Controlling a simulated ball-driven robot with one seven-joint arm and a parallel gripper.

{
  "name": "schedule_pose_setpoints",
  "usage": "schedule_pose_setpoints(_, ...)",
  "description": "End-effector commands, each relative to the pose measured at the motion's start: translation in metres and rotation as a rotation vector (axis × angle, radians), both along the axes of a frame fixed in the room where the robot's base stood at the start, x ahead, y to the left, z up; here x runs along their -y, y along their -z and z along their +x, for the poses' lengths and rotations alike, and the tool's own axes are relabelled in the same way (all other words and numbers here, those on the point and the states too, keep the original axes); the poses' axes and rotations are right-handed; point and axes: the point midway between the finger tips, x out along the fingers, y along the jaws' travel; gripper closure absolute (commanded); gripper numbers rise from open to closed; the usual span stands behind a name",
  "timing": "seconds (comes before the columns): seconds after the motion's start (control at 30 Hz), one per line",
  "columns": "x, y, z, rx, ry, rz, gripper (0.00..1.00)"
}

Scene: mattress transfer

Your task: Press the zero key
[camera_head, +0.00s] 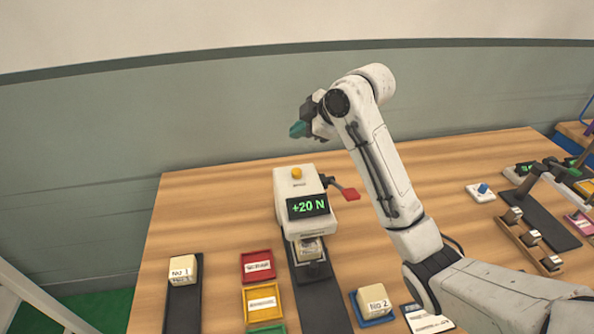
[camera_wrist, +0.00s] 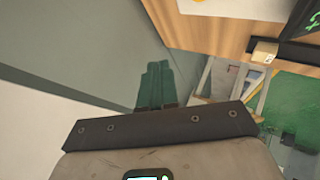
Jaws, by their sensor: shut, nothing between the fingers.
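A white tester (camera_head: 291,196) stands on the wooden table, and its dark display (camera_head: 308,206) reads "+20 N" in green. A round orange-yellow key (camera_head: 297,173) sits on its top. The small label by the key is too small to read. My gripper (camera_head: 298,130), with teal fingers, is in the air above and behind the tester, apart from the key. The fingers also show in the wrist view (camera_wrist: 155,86), shut together and empty.
A red-ended lever (camera_head: 347,192) sticks out at the tester's right. A pale block (camera_head: 309,249) sits under its head. Block No 1 (camera_head: 183,270) and block No 2 (camera_head: 373,302) stand in front, with red (camera_head: 257,266) and yellow (camera_head: 262,303) trays between. More equipment stands at right.

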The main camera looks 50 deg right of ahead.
Motion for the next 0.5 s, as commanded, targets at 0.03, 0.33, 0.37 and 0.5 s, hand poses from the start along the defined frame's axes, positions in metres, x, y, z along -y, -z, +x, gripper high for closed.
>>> schedule_pose_setpoints(0.03,0.000,0.004,0.000,0.000,0.001,0.001,1.00)
schedule_pose_setpoints(0.33,0.000,0.035,0.000,0.000,0.001,0.001,1.00)
schedule_pose_setpoints(0.37,0.000,0.039,0.000,0.000,0.001,0.001,1.00)
schedule_pose_setpoints(0.5,0.000,0.059,0.000,-0.002,0.001,0.001,1.00)
